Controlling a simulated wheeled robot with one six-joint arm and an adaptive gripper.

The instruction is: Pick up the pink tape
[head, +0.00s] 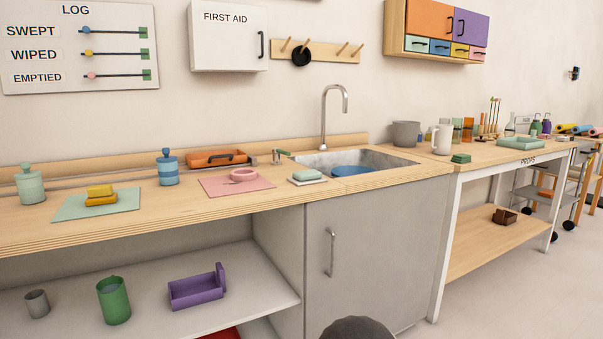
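A pink ring that looks like the pink tape (243,178) lies flat on a pink mat (213,187) on the wooden counter, left of the sink. My gripper is not in view.
The sink (382,162) holds a blue bowl (352,172). The counter's front edge before the mat is clear.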

